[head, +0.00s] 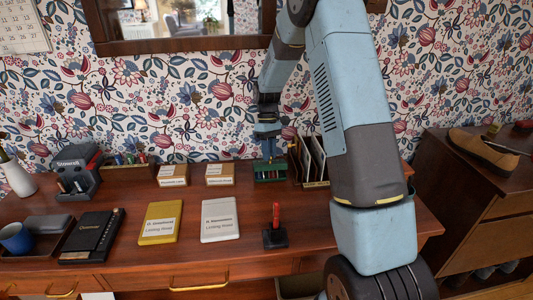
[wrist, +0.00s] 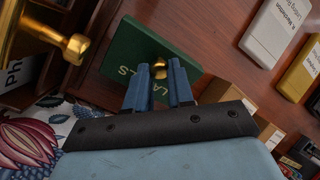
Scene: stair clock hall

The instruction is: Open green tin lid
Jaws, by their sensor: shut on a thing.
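The green tin (head: 270,177) stands at the back of the wooden desk, left of the letter rack. In the wrist view a flat green face of the tin (wrist: 122,48) shows, with pale lettering partly covered by my fingers. A small brass knob (wrist: 158,64) sits on that face. My gripper (wrist: 160,72) is shut on the brass knob, with its two blue fingers on either side. In the head view my gripper (head: 267,152) reaches down to the tin from above. I cannot tell whether the lid is raised.
The letter rack (head: 309,158) with upright cards stands close right of the tin. Small boxes (head: 220,174) lie to its left. A red-handled stamp (head: 275,238) and a white book (head: 220,219) are in front. A large brass piece (wrist: 40,32) shows near the wrist camera.

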